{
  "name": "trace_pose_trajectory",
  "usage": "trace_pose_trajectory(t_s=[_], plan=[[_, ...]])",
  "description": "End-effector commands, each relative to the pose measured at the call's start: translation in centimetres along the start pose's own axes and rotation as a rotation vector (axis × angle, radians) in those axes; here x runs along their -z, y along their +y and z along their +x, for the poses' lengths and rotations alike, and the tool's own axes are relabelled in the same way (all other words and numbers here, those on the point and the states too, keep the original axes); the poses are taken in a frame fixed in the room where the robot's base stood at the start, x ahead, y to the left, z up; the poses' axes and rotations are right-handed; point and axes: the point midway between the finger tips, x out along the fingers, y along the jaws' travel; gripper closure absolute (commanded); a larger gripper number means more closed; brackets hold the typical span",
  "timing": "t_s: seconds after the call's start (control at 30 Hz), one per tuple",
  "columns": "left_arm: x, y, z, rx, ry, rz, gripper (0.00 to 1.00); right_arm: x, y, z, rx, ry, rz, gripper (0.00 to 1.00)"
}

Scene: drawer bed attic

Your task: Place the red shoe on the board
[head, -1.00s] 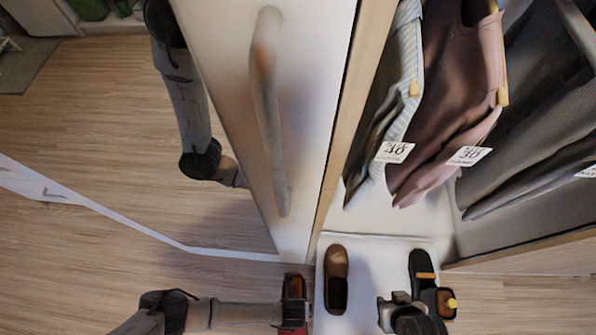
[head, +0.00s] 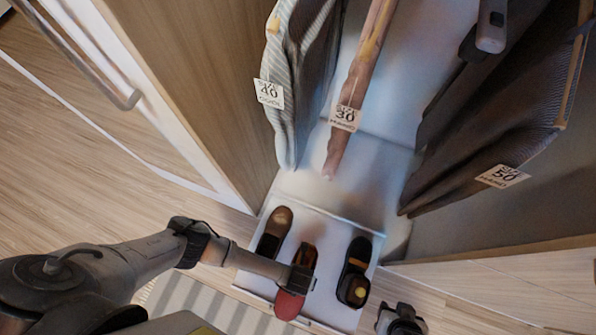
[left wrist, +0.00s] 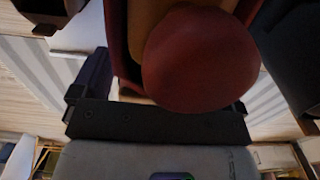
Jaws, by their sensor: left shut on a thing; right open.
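The red shoe (head: 290,303) is in my left gripper (head: 300,279), which is shut on it. My right gripper (head: 400,319) is open and empty, in front of the board at the right.
Clothes with size tags hang above and behind the board, including a striped garment (head: 305,85) and a dark one (head: 500,130). A cabinet door (head: 130,120) stands at the left. A striped rug (head: 200,300) lies on the wooden floor in front.

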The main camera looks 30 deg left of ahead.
Motion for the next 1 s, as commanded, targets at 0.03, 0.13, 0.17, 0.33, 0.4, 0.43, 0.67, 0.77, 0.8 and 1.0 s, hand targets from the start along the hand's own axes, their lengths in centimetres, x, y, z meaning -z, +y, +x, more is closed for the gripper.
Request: trace_pose_trajectory(t_s=[0.03,0.13,0.17,0.33,0.4,0.43,0.67,0.77,0.8,1.0], plan=[[-1.1,-0.3,1.3,0.001,-0.005,-0.002,0.38,-0.4,-0.1,1.3,0.002,0.000,0.001,0.57],[-3.3,-0.8,2.7,0.001,-0.007,-0.001,0.38,-0.9,-0.2,2.9,0.003,0.000,0.002,0.57],[-3.9,-0.9,3.1,0.000,-0.006,-0.001,0.38,-1.1,-0.3,3.3,0.004,0.000,0.002,0.57],[-7.0,-1.7,4.9,0.000,-0.006,0.000,0.38,-1.7,-0.5,5.5,0.007,0.000,0.005,0.57],[-8.0,-1.9,5.4,0.001,-0.004,-0.001,0.38,-1.9,-0.6,6.2,0.008,0.000,0.006,0.57],[-8.3,-2.0,5.6,0.001,-0.005,-0.001,0.38,-2.0,-0.6,6.4,0.009,0.000,0.007,0.57],[-9.8,-2.4,6.1,0.002,-0.003,-0.001,0.38,-2.3,-0.7,7.2,0.009,0.000,0.008,0.57],[-9.9,-2.4,6.2,0.001,-0.003,0.000,0.38,-2.3,-0.6,7.3,0.008,0.000,0.006,0.57],[-9.9,-2.4,6.4,0.001,-0.003,0.000,0.38,-2.4,-0.6,7.5,0.007,0.000,0.005,0.57],[-9.9,-2.4,8.3,0.001,-0.002,0.000,0.38,-2.9,-0.4,9.1,0.001,0.000,-0.002,0.57]])
